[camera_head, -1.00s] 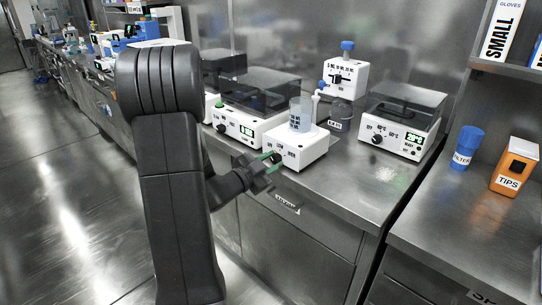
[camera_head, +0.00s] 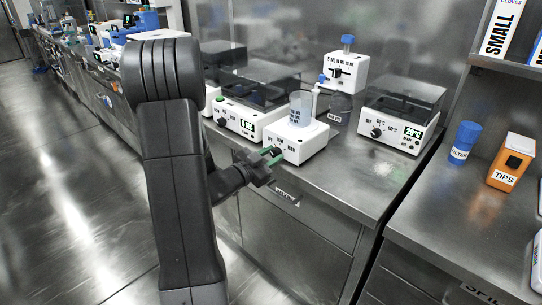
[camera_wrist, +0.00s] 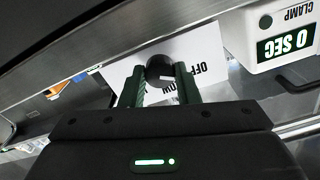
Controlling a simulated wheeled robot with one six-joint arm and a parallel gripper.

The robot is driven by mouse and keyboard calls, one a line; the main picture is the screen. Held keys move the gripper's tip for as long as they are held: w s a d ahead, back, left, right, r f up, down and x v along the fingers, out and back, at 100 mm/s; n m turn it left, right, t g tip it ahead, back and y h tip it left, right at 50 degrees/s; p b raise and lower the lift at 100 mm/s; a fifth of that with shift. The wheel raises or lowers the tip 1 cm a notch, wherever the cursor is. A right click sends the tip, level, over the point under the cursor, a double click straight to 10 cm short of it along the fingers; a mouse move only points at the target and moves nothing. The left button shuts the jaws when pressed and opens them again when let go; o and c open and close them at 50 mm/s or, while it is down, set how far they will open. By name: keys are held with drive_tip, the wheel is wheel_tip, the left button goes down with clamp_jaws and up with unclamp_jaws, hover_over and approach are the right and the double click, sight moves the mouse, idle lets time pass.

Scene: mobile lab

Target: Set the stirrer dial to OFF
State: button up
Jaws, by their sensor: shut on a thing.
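The stirrer (camera_head: 296,147) is a white box on the steel bench, with a clear beaker (camera_head: 301,110) on top. Its round dark dial (camera_head: 277,150) is on the front face, and it also shows in the wrist view (camera_wrist: 160,67). My gripper (camera_head: 271,157) reaches the dial from the front left. In the wrist view its green fingers (camera_wrist: 160,86) stand on either side of the dial and are shut on it. An OFF label (camera_wrist: 203,66) shows right of the dial, with LOW partly hidden beside it. I cannot tell where the dial points.
A white device with a green display (camera_head: 235,118) stands left of the stirrer. Another display device (camera_head: 398,130) stands to the right. A drawer with a label (camera_head: 286,196) lies below the bench edge.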

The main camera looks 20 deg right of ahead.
drive_tip(key=o, duration=0.7)
drive_tip(key=shift+a, duration=0.1)
drive_tip(key=v, duration=1.3)
drive_tip(key=shift+s+a, duration=0.25)
drive_tip(key=shift+a, duration=0.05)
drive_tip(key=shift+f, duration=0.1)
drive_tip(key=x, duration=1.4)
